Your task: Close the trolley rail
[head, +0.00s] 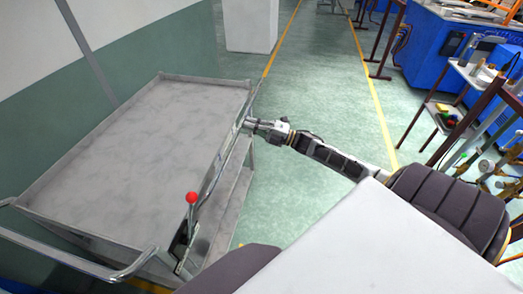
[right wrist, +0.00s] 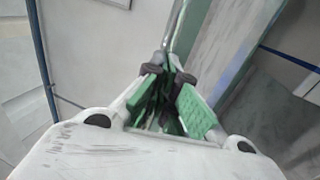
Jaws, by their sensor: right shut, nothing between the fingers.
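The grey trolley (head: 140,125) stands at the left in the head view, with a flat top and a low rim. Its rail (head: 213,178) is a thin metal bar along the right long side, beside the top's edge. A red ball knob (head: 192,197) stands on a short lever at the near right corner. My right gripper (head: 246,123) is shut and empty, its tip at the rail's outer side toward the far half. In the right wrist view the closed fingers (right wrist: 167,72) meet close to a metal bar (right wrist: 178,25); whether they touch it I cannot tell. My left gripper is out of view.
A push handle (head: 105,268) sticks out at the trolley's near end, and a lower shelf (head: 228,205) shows below. A wall is close on the left. Green floor (head: 310,90) is clear to the right, up to a cart of tools (head: 455,110) and blue machines (head: 440,45).

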